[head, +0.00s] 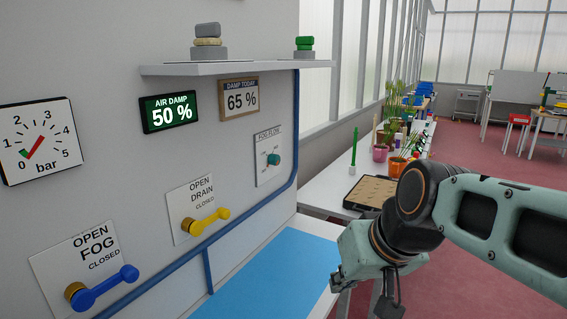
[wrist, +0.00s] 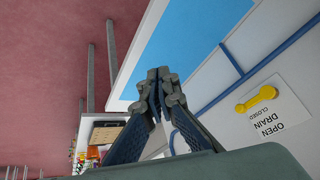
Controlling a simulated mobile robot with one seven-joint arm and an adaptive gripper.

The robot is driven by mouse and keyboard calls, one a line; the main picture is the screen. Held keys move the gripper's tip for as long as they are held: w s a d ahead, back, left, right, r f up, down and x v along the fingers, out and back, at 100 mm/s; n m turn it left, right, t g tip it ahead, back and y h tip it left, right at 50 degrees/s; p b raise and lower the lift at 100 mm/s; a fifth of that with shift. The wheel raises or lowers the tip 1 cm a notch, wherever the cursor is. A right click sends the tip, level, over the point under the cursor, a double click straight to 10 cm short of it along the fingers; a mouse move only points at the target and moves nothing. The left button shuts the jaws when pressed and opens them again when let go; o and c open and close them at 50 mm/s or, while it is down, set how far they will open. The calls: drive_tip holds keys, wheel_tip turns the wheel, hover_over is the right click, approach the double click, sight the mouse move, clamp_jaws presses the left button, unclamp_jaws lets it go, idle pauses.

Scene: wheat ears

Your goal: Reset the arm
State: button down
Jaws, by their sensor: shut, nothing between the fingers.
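My arm (head: 420,205) reaches in from the right in the head view, with my gripper (head: 388,303) hanging down at its end, partly cut off by the lower edge. In the wrist view the fingers of my gripper (wrist: 160,78) meet at their tips, shut and empty. The gripper is in the air, apart from the wall panel and its handles.
On the wall at left are a blue fog handle (head: 105,287), a yellow drain handle (head: 207,221), a fog flow knob (head: 273,160) and a pressure gauge (head: 38,140). A blue mat (head: 265,280) lies below. A bench with plants (head: 380,152) stands behind my arm.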

drive_tip(key=s+d+r+m+h+p, duration=0.2)
drive_tip(key=s+d+r+p, duration=0.1)
drive_tip(key=s, duration=0.5)
drive_tip(key=shift+s+d+r+h+p, duration=0.2)
drive_tip(key=shift+d+h+p, duration=0.1)
drive_tip(key=shift+p, duration=0.4)
